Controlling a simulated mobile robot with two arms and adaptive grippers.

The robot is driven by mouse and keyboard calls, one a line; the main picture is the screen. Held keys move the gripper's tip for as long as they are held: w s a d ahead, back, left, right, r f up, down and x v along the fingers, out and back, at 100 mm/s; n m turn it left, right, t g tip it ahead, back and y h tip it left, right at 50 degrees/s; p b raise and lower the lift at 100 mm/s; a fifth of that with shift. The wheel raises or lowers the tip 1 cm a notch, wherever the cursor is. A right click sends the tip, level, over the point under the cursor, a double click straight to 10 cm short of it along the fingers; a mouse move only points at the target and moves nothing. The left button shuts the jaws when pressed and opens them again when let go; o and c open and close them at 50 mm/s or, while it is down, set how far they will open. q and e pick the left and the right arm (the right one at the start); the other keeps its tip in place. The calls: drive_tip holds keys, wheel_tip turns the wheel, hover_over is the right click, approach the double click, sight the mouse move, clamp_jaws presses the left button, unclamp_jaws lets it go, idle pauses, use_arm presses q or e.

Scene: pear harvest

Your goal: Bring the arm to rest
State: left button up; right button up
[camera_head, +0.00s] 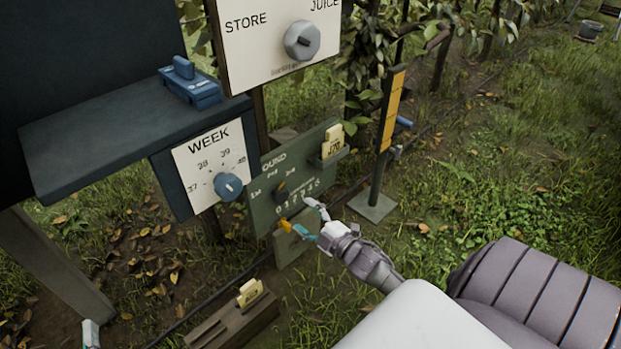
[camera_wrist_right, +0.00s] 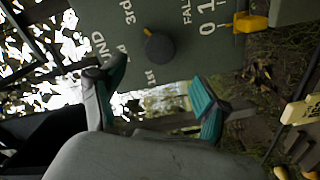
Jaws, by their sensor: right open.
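My right gripper (camera_head: 309,219) reaches in from the lower right, in front of the lower part of a green panel (camera_head: 262,212). Its two teal-padded fingers are spread with nothing between them; the right wrist view also shows this gripper (camera_wrist_right: 157,104). The panel carries a dark round knob (camera_wrist_right: 159,46), printed digits and a yellow part (camera_wrist_right: 250,22) at its lower edge. I cannot tell whether a finger touches the panel. A pale fingertip of my left gripper (camera_head: 91,334) shows at the bottom left edge; the rest is out of frame.
A dark shelf (camera_head: 110,140) holds a blue box (camera_head: 190,88). A post (camera_head: 380,165) stands right; open grass lies beyond.

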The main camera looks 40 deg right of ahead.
drive_tip(key=shift+s, duration=1)
